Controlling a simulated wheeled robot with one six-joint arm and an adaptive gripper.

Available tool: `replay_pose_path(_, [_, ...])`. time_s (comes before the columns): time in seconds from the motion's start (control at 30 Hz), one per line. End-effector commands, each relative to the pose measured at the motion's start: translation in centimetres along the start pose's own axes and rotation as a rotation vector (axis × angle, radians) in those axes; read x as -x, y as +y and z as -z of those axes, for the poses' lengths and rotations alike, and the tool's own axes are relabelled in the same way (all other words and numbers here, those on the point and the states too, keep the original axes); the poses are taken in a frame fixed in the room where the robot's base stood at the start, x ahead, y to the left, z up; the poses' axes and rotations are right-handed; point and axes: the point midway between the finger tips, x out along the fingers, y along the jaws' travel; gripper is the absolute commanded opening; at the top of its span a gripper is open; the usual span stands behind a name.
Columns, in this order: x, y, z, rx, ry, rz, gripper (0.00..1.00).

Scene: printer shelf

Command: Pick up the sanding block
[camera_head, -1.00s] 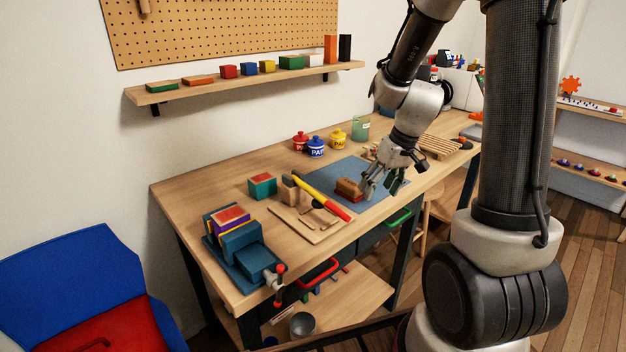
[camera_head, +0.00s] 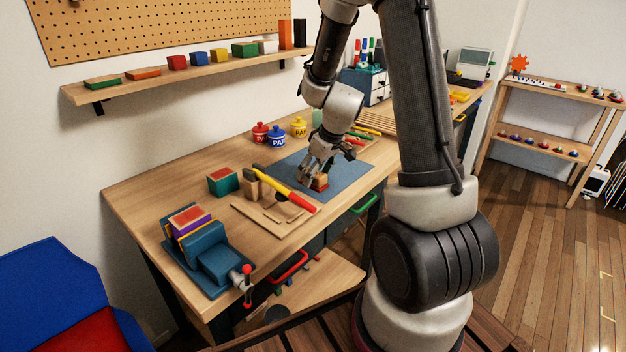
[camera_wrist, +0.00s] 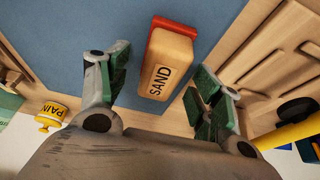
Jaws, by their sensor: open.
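The sanding block (camera_wrist: 168,68) is a tan block marked "SAND" with a red edge at its far end. It lies on the blue mat (camera_wrist: 83,25) on the workbench. In the head view, the block (camera_head: 321,182) sits close beside my fingers and is partly hidden by them. My gripper (camera_head: 312,178) is open and empty above the mat. In the wrist view, my gripper's green-padded fingers (camera_wrist: 160,95) stand apart, one on each side of the block's near end. I cannot tell how far above the block they are.
Paint pots, including a yellow one (camera_head: 298,127), stand behind. A teal vise (camera_head: 214,262) is at the front left. The mat's front right part is clear.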

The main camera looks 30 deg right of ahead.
Motion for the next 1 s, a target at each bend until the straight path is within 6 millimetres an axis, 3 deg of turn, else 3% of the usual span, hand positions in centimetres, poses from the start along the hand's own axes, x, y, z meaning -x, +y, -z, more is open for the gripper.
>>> replay_pose_path(0.1, [-1.1,0.0,0.0,0.0,0.0,0.0,0.65])
replay_pose_path(0.33, [-1.2,0.0,0.0,0.0,0.001,-0.001,0.65])
replay_pose_path(0.63, [-1.2,0.0,0.0,0.0,0.0,-0.001,0.14])
replay_pose_path(0.87, [-1.1,0.0,0.1,0.0,0.001,-0.001,0.14])
replay_pose_path(1.0, [0.0,0.0,0.6,0.003,0.004,-0.001,0.14])
